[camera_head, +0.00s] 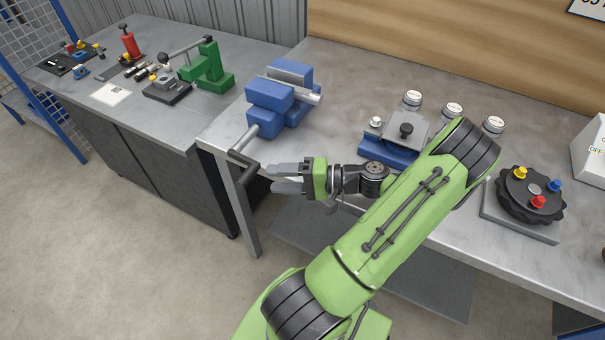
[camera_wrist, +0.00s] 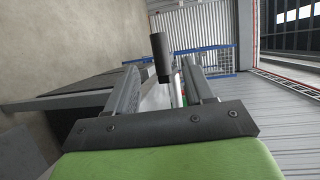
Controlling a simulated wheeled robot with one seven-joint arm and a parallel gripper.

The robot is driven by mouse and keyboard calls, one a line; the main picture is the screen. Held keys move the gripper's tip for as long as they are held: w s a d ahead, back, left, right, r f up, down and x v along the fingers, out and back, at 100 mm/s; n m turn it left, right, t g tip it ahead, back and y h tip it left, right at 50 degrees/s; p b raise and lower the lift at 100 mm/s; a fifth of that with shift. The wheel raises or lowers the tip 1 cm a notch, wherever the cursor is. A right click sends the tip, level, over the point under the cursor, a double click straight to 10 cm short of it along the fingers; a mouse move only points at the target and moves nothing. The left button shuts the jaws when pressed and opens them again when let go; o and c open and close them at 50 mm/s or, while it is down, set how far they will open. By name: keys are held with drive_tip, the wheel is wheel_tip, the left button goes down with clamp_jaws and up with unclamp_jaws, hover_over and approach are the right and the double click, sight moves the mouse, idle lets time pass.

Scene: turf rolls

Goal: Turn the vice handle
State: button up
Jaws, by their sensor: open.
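The blue vice (camera_head: 268,98) with grey jaws stands at the left front corner of the near bench. Its dark crank handle (camera_head: 240,158) hangs out past the bench's front edge, with the grip end pointing toward my gripper (camera_head: 270,178). My gripper is open, in front of the bench edge, its fingertips close to the grip end. In the wrist view, the dark cylindrical grip (camera_wrist: 161,58) appears between the two fingertips, nearer the left one. I cannot tell whether it is inside the jaws or just beyond them. The vice body does not show clearly there.
A blue fixture with a grey plate (camera_head: 405,127) stands behind my arm. A black dial (camera_head: 531,194) with coloured knobs is at right. A side bench at left holds a green clamp (camera_head: 208,68). Floor in front of the benches is free.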

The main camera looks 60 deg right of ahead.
sight(247, 176)
drive_tip(key=v, duration=0.5)
drive_tip(key=shift+s+d+p, duration=0.1)
drive_tip(key=shift+s+p, duration=0.1)
drive_tip(key=shift+p, duration=0.15)
drive_tip(key=shift+c, duration=0.5)
